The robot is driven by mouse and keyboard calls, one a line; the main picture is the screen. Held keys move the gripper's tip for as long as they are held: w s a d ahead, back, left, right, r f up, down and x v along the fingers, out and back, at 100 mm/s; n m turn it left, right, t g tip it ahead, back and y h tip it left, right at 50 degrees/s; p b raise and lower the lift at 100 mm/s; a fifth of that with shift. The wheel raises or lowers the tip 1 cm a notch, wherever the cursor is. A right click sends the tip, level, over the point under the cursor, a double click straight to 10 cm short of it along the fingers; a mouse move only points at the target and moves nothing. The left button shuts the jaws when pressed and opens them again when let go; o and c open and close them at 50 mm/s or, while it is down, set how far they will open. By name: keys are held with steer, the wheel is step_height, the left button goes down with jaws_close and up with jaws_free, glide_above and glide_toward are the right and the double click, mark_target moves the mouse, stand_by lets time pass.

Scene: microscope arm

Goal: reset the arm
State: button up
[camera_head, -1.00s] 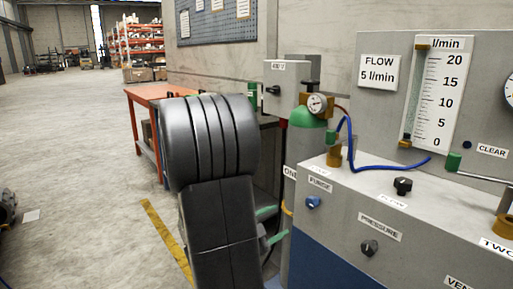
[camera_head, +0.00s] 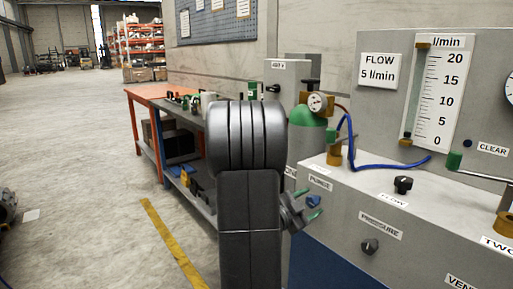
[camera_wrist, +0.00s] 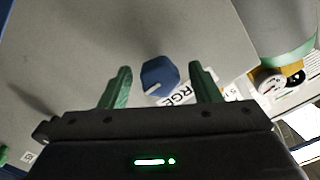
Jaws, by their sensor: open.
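My arm (camera_head: 250,200) rises in the middle of the head view, with a dark rounded joint on top. My gripper (camera_head: 311,201) shows to its right, close to the front of the grey panel. In the wrist view my gripper (camera_wrist: 160,70) is open, with its two green fingers apart. The blue PURGE knob (camera_wrist: 160,76) appears between the fingertips, with no visible contact. The same knob (camera_head: 314,202) shows partly behind the gripper in the head view. Its label (camera_head: 320,183) is just above it.
The grey panel (camera_head: 420,215) carries a PRESSURE knob (camera_head: 369,246), a black FLOW knob (camera_head: 403,185) and a flow tube (camera_head: 433,95). A green-topped cylinder (camera_head: 311,128) stands behind my arm. An orange-topped bench (camera_head: 150,93) is at left. Open floor (camera_head: 70,160) lies further left.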

steer(key=n+p, duration=0.3)
steer(key=shift+r+n, duration=0.2)
steer(key=shift+n, duration=0.1)
steer(key=p+v, duration=0.1)
steer(key=v, duration=1.2)
steer(key=shift+s+f, duration=0.15)
steer(key=shift+f, duration=0.05)
